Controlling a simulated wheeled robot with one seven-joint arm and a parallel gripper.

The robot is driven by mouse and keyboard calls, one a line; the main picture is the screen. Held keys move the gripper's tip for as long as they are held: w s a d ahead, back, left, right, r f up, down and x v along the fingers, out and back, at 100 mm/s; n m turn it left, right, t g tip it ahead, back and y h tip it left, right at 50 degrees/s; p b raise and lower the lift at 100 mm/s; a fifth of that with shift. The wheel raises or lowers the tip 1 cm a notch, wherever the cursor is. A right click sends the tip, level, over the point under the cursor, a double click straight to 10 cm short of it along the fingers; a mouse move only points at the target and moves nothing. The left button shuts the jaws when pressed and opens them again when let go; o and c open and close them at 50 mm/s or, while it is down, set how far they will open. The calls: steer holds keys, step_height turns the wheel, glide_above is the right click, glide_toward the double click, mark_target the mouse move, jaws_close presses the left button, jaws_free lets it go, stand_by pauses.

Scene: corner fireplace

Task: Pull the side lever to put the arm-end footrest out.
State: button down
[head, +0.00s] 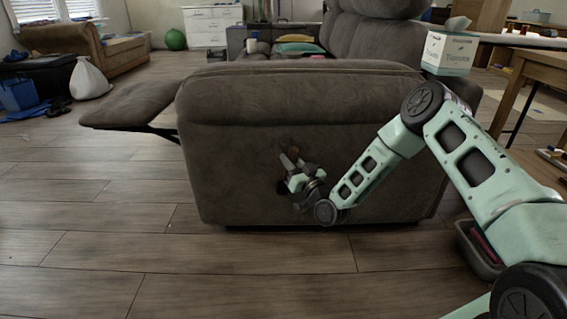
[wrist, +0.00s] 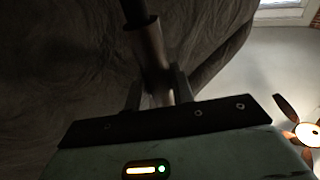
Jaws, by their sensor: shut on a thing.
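The grey-brown recliner sofa (head: 250,180) shows its side to me in the head view. Its footrest (head: 130,105) at the near arm end sticks out to the left, raised off the floor. The side lever (head: 287,160) is on the lower middle of the sofa's side, partly hidden by my gripper (head: 295,178). In the wrist view the lever (wrist: 150,50) is a dark rod with a brownish sleeve, running down between the fingers. My gripper (wrist: 158,90) is shut on this sleeve, close to the sofa's fabric.
A tissue box (head: 450,52) stands at the sofa's back right. A white bag (head: 88,80) lies far left. The floor in front is clear.

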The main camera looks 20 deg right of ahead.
steer(key=shift+s+d+f+m+t+h, duration=0.15)
steer(key=shift+d+m+t, duration=0.05)
steer(key=shift+d+m, duration=0.15)
steer(key=shift+s+d+f+m+t+h, duration=0.1)
steer(key=shift+d+f+m+t+h, duration=0.1)
steer(key=shift+d+m, duration=0.15)
steer(key=c, duration=1.2)
jaws_free()
steer(key=shift+r, duration=0.1)
steer(key=shift+s+d, duration=0.1)
steer(key=shift+s, duration=0.05)
steer(key=p+v, duration=0.6)
steer(key=v, duration=1.1)
